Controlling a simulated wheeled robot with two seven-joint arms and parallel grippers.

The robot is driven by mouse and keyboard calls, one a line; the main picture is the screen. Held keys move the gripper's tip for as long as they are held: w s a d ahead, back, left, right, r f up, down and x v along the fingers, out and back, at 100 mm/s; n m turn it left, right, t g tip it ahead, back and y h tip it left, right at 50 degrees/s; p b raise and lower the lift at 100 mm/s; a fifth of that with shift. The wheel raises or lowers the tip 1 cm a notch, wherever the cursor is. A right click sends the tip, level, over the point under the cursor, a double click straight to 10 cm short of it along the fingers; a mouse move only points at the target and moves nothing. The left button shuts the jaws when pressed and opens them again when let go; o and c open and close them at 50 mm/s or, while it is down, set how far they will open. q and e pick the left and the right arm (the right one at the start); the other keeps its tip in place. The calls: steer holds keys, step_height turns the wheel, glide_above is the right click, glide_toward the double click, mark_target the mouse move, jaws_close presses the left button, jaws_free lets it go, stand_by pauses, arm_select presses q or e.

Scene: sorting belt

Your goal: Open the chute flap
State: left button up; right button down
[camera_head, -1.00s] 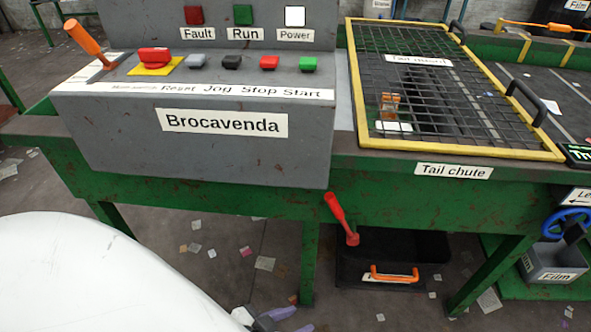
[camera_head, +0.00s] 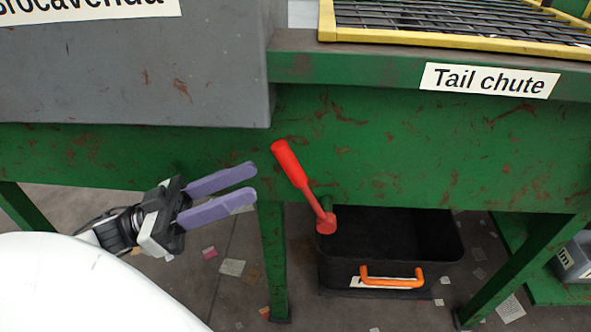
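A red lever (camera_head: 303,186) sticks up and to the left from a pivot on the green frame, below the "Tail chute" label (camera_head: 489,80). I take it for the chute flap's handle; the flap itself cannot be made out. My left gripper (camera_head: 254,183) has two purple fingers, spread apart with nothing between them. It is left of the lever, pointing right, with a small gap in the picture between fingertips and lever. My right gripper is not in view.
A black bin (camera_head: 440,272) with an orange handle (camera_head: 391,277) stands under the frame, behind and below the lever's pivot. A green leg (camera_head: 273,262) stands left of the bin. The grey control box (camera_head: 135,75) overhangs at upper left. Paper scraps litter the floor.

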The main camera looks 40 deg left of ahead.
mark_target(291, 180)
arm_select(q)
steer(key=b+x, duration=0.2)
steer(key=x, duration=0.7)
steer(key=shift+c, duration=0.2)
jaws_close()
